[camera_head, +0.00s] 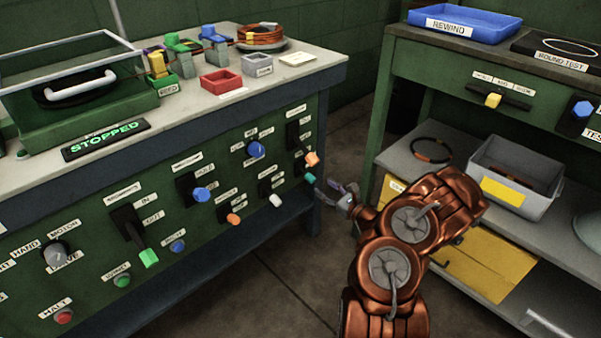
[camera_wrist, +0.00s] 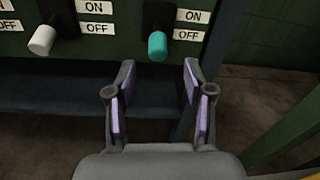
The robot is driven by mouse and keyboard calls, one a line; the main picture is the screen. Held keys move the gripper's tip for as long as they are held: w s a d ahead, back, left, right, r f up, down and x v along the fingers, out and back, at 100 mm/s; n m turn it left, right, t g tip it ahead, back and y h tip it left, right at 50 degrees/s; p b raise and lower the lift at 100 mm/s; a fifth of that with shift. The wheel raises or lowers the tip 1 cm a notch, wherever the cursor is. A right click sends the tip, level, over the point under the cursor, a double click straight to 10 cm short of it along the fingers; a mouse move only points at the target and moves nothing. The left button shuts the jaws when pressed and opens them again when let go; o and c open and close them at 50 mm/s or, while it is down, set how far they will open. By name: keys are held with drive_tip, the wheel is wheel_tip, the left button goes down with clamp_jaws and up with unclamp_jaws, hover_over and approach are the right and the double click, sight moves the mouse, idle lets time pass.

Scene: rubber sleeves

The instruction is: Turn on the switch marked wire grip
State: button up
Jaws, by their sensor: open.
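The green front panel (camera_head: 190,215) carries several lever switches, and their small name labels are too small to read here, so I cannot tell which is marked wire grip. A switch with a teal tip (camera_wrist: 157,45) is ahead of my gripper (camera_wrist: 159,78), between ON and OFF labels, its lever hanging down toward OFF. It also shows in the head view (camera_head: 309,178). A white-tipped switch (camera_wrist: 42,40) is to its left, also pointing down; it shows in the head view too (camera_head: 275,200). My gripper is open and empty, its fingertips below and apart from the teal tip.
An orange-tipped lever (camera_head: 312,159) is just above the teal one, and an orange knob (camera_head: 233,218) is further left. A shelf unit (camera_head: 393,130) with a grey bin (camera_head: 517,180) stands at the right. Open floor lies between bench and shelf.

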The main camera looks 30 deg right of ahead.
sight(313, 181)
drive_tip(key=w, duration=0.3)
drive_tip(key=w+a+b, duration=0.1)
drive_tip(key=w, duration=0.2)
drive_tip(key=shift+w+a+f, duration=0.1)
drive_tip(key=shift+w+a, duration=0.1)
drive_tip(key=shift+w, duration=0.1)
drive_tip(key=shift+w+a+b, duration=0.1)
drive_tip(key=shift+w+b, duration=0.25)
drive_tip(key=shift+w, duration=0.35)
clamp_jaws()
